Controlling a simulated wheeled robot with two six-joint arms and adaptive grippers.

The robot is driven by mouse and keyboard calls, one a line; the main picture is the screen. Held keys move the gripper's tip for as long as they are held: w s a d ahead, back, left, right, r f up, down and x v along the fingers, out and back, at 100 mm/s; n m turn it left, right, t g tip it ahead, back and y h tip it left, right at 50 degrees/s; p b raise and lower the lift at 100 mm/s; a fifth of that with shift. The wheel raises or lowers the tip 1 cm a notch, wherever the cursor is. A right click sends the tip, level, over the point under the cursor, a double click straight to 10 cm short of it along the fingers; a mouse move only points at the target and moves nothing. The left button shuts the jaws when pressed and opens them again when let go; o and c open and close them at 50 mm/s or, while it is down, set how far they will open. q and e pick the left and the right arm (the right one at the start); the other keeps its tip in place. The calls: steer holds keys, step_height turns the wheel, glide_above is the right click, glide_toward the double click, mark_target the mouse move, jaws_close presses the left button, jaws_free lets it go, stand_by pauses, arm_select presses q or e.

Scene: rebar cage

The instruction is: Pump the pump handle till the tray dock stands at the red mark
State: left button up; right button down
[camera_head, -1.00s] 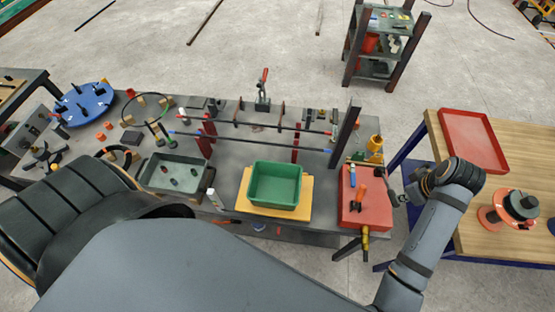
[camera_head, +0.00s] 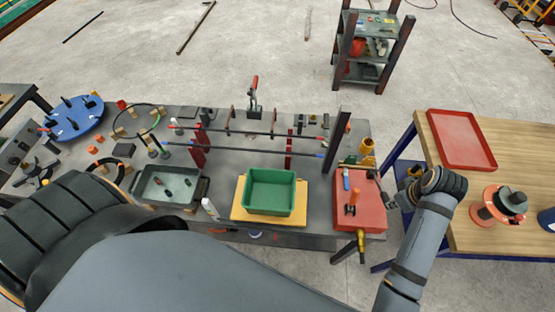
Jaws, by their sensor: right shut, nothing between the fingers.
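My right gripper (camera_head: 397,200) is shut and empty, at the right edge of the red box (camera_head: 372,219) on the bench. A small gap or light contact between them cannot be told apart. A yellow-ended handle (camera_head: 361,242) hangs below the bench's front edge under the red box; it may be the pump handle. A green bin (camera_head: 270,192) sits on a yellow board (camera_head: 241,213), possibly the tray dock. I cannot make out a red mark for certain. My left arm fills the lower left, and its gripper is out of view.
A wooden table (camera_head: 520,140) with a red tray (camera_head: 462,140) and a reel (camera_head: 501,204) stands at right. Rebar rods on red posts (camera_head: 198,150) cross the bench. A grey tray (camera_head: 168,187) lies left of the green bin. Floor shows between bench and table.

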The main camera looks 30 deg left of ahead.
steer(key=shift+s+d+f, duration=0.1)
steer(key=shift+s+f, duration=0.15)
steer(key=shift+f, duration=0.1)
steer(key=shift+s+d+f+p, duration=0.1)
steer(key=shift+s+f+p, duration=0.25)
steer(key=shift+f, duration=0.3)
steer(key=shift+s+f, duration=0.2)
steer(key=shift+f, duration=0.45)
steer(key=shift+s+d+f+p, duration=0.15)
steer(key=shift+f+p, duration=0.2)
steer(key=shift+f, duration=0.3)
